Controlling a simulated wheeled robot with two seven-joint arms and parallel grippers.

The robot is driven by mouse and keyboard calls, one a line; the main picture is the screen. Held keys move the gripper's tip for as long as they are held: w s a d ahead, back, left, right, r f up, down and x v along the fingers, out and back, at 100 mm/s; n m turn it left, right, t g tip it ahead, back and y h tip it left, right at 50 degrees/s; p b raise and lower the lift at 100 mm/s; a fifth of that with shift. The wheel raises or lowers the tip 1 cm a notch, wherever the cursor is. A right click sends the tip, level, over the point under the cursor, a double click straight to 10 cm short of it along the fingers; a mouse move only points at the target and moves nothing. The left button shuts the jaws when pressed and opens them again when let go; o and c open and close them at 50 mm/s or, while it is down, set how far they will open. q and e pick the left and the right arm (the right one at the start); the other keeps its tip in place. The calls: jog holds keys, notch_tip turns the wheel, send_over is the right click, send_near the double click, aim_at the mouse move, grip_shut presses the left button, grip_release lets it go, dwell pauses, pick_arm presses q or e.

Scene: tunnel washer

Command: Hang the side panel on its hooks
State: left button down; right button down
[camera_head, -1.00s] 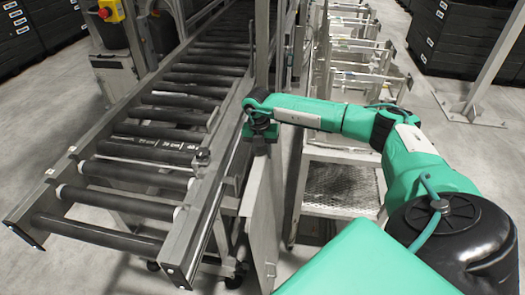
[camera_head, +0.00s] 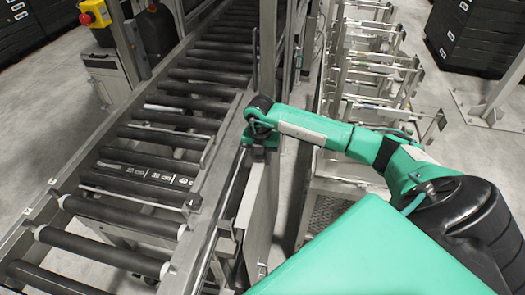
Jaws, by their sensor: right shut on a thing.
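The side panel (camera_head: 262,205) is a thin grey metal sheet, seen nearly edge-on and standing upright beside the right side rail of the roller conveyor (camera_head: 165,140). My right gripper (camera_head: 258,150) is shut on its top edge; my green wrist hides most of the fingers. The hooks cannot be made out, and I cannot tell whether the panel touches the conveyor frame. My left gripper is not in view.
A metal rack cart (camera_head: 375,85) with several frames stands right of the panel. A grey upright post (camera_head: 267,45) rises just beyond the gripper. A yellow box with a red button (camera_head: 95,14) is at upper left. Dark stacked crates (camera_head: 475,40) stand at upper right.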

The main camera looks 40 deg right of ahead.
jog(key=shift+w+r, duration=0.1)
jog(key=shift+r, duration=0.05)
jog(key=shift+a+r, duration=0.15)
jog(key=shift+w, duration=0.15)
jog(key=shift+w+a+f+b, duration=0.35)
jog(key=shift+w+f+b, duration=0.05)
jog(key=shift+f+b, duration=0.2)
jog(key=shift+w+a+f+b, duration=0.35)
jog(key=shift+w+f+b, duration=0.15)
jog(key=shift+f, duration=0.1)
jog(key=shift+w+a+f+b, duration=0.35)
jog(key=shift+f+b, duration=0.2)
jog(key=shift+f, duration=0.2)
dwell(0.4)
dwell(0.5)
